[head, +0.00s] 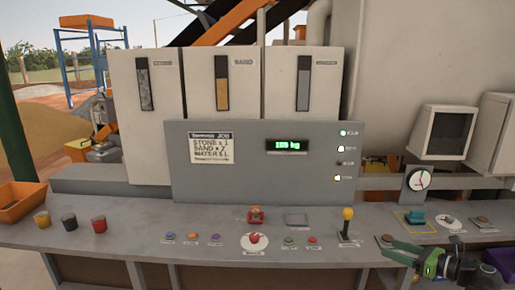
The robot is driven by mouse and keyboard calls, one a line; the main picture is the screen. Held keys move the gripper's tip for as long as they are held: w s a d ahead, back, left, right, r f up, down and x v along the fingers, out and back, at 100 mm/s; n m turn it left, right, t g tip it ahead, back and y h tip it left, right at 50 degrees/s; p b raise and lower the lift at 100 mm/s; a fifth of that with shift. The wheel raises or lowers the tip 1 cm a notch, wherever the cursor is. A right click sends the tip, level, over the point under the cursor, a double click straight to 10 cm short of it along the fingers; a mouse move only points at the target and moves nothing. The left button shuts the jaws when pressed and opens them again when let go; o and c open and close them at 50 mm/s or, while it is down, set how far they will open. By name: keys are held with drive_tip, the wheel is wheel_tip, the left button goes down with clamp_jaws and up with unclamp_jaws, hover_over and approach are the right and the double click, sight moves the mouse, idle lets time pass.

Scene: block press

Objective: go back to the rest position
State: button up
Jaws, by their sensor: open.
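My gripper (394,250) is at the lower right of the head view, over the front right part of the grey console (130,219). It has green fingers that point left, set apart, with nothing seen between them. A small brown button (387,239) lies close to the fingertips; I cannot tell whether they touch it. My black and green arm parts hide some of the console's right front edge.
A yellow-knobbed lever (347,222) stands left of my gripper. Coloured buttons and a red knob (254,238) line the console. A teal switch (415,217), a dial gauge (419,180) and a purple bin (500,262) are at the right. Cups and an orange bin (20,203) are at the left.

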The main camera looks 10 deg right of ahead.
drive_tip(key=w+a+f+n+g+y+p, duration=0.15)
drive_tip(key=w+a, duration=0.25)
drive_tip(key=a, duration=0.6)
drive_tip(key=w+a+f+n+g+y, duration=0.1)
drive_tip(key=w+a+n+g, duration=0.2)
drive_tip(key=a, duration=0.7)
drive_tip(key=w+a+f+n+g+y, duration=0.1)
drive_tip(key=w+a+n+g, duration=0.2)
drive_tip(key=a, duration=0.7)
drive_tip(key=s+a+f+n+g+h+p, duration=0.1)
drive_tip(key=s+a+f+n+g+h, duration=0.2)
drive_tip(key=a+f+n, duration=0.35)
drive_tip(key=s+a+f+n+g+h, duration=0.25)
drive_tip(key=a+n, duration=0.45)
drive_tip(key=a, duration=0.4)
drive_tip(key=s+d+f+n+h, duration=0.1)
drive_tip(key=d+f+n+h, duration=0.2)
drive_tip(key=d+n+h, duration=0.2)
drive_tip(key=d+n, duration=0.3)
drive_tip(key=n, duration=0.2)
drive_tip(key=shift+s+f+n+g+h, duration=0.15)
drive_tip(key=shift+s+n+g+h, duration=0.15)
